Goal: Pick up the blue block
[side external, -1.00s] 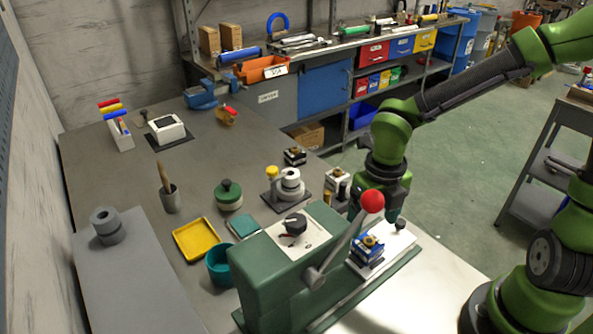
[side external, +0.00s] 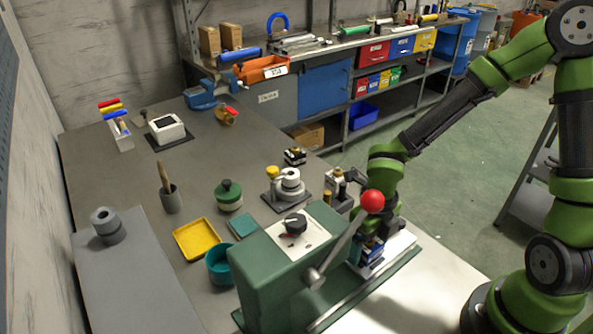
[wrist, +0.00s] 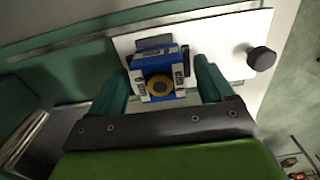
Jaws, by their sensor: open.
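The blue block (side external: 371,250) sits on the white plate (side external: 398,247) of the green machine, partly hidden by my gripper and the lever in the side view. In the wrist view the blue block (wrist: 152,45) shows white labels with dark marks and an orange-yellow disc with a dark centre. My gripper (wrist: 160,73) is open there, with one green finger on each side of the block. A small gap shows beside each finger; contact is hard to tell. In the side view my gripper is down at the block, its fingertips mostly hidden.
A lever with a red ball (side external: 372,201) stands close in front of my gripper in the side view. The green machine body (side external: 270,265) is left of the block. A dark knob (wrist: 261,60) stands on the plate to the right in the wrist view.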

